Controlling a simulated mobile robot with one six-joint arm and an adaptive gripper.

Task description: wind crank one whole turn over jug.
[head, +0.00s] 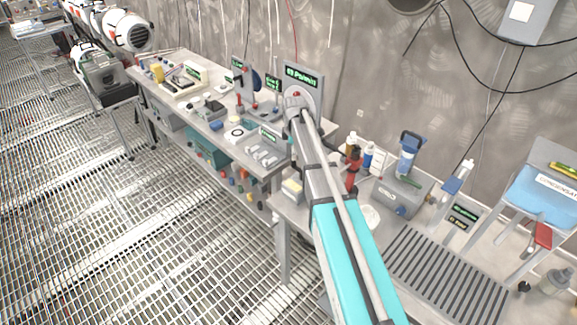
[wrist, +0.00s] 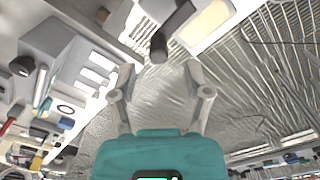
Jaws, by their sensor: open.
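In the wrist view my gripper (wrist: 160,75) is open, with its two fingers spread apart and nothing between them. A short dark cylindrical grip (wrist: 158,47), which looks like the crank's handle, shows just beyond the fingertips, roughly centred between them. It joins a dark grey arm (wrist: 174,20); I cannot see contact with the fingers. In the head view my arm reaches to an upright grey panel with a green-lit sign (head: 302,76) at the back of the bench. The arm hides the crank and gripper there. I cannot make out the jug for sure.
The long bench (head: 185,100) left of my arm carries several small devices. On the right stand a blue-topped device (head: 408,150), bottles (head: 369,156), a slatted grey tray (head: 445,275) and a blue chair-like seat (head: 545,198). The grated floor (head: 130,230) is open at left.

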